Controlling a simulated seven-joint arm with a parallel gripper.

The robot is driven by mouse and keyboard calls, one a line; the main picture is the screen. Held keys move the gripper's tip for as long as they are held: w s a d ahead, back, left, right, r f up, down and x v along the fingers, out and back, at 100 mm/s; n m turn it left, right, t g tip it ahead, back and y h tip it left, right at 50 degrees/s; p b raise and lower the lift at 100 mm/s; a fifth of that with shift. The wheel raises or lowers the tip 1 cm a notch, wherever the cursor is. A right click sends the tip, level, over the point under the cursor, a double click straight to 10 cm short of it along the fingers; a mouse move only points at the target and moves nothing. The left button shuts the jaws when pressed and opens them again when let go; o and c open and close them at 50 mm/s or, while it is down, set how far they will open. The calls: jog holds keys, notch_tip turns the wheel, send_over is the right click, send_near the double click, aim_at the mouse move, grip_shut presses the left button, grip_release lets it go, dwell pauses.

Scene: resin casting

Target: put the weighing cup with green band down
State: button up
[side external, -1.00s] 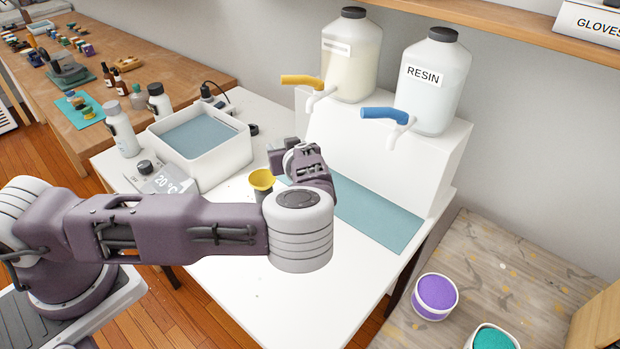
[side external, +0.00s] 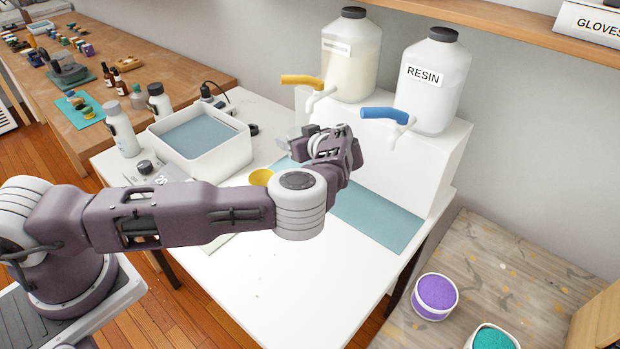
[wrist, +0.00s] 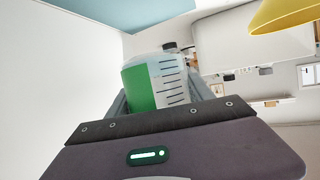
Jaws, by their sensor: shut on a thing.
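The weighing cup with green band (wrist: 139,88) is translucent, with a row of black marks beside the band, in the wrist view. My gripper (wrist: 160,97) is shut on it, one finger on each side. In the side view my gripper (side external: 308,145) is in front of the white dispenser stand, over the area of the teal mat (side external: 378,217). A pale, clear shape at its left is probably the cup, mostly hidden. I cannot tell the height of its base above the table.
A yellow funnel-like piece (side external: 261,178) stands close left of my gripper. Behind it is a white water bath (side external: 222,160). Resin jugs (side external: 430,85) with a yellow tap (side external: 302,80) and a blue tap (side external: 384,114) overhang the mat. The table front is clear.

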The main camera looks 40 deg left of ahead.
jog(key=shift+w+d+r, duration=0.1)
jog(key=shift+w+d, duration=0.05)
jog(key=shift+d, duration=0.4)
jog(key=shift+w+d+r, duration=0.1)
jog(key=shift+w+d, duration=0.05)
jog(key=shift+d, duration=0.4)
jog(key=shift+d+f, duration=0.2)
jog(key=shift+f, duration=0.1)
notch_tip(320, 180, down, 7)
jog(key=shift+f, duration=0.2)
jog(key=o, duration=1.6)
jog(key=v, duration=1.2)
